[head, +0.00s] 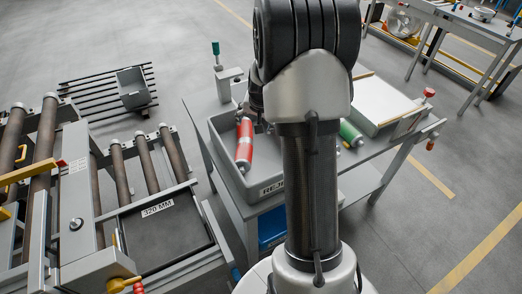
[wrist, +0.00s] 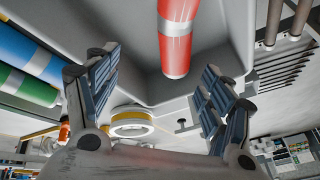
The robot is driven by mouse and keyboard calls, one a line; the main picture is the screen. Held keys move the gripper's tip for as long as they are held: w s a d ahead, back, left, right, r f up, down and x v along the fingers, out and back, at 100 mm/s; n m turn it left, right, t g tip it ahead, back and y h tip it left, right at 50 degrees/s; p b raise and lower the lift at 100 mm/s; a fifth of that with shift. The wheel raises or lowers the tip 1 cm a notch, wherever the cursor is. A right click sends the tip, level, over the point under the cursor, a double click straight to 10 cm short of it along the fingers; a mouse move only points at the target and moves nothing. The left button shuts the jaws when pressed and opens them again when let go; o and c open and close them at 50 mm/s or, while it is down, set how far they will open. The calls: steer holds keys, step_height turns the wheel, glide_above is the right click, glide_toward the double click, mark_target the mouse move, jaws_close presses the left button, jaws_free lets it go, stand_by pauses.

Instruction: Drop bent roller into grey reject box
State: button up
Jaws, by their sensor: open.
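The red roller (head: 244,145) with a pale band lies over the inside of the grey reject box (head: 258,181), whose label is partly hidden by my arm. In the wrist view the red roller (wrist: 177,40) shows against the grey box (wrist: 125,50), ahead of the fingers and apart from them. I cannot tell how fully it rests on the box floor, and no bend is clear. My gripper (wrist: 155,100) is open and empty, its two fingers spread wide. In the head view my arm hides most of the gripper.
A green roller (head: 350,134) lies right of my arm on the bench. A blue roller (wrist: 22,55) and a green roller (wrist: 26,86) show at the wrist view's left. A roller conveyor marked 320 MM (head: 158,209) stands left. A small grey box (head: 132,87) sits on dark bars behind.

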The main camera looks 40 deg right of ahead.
steer(key=v, duration=1.2)
steer(key=s+a+r+n+y, duration=0.1)
steer(key=s+a+r+n, duration=0.2)
steer(key=a, duration=0.4)
steer(key=s+a+r+n, duration=0.2)
steer(key=s+a, duration=0.3)
steer(key=a, duration=0.3)
steer(key=s+a+r+n+y, duration=0.1)
steer(key=s+a+r+n, duration=0.2)
steer(key=a, duration=0.4)
steer(key=s+a+f+n, duration=0.2)
steer(key=s+a, duration=0.4)
steer(key=s, duration=0.5)
steer(key=shift+s+n, duration=0.15)
steer(key=shift+n, duration=0.45)
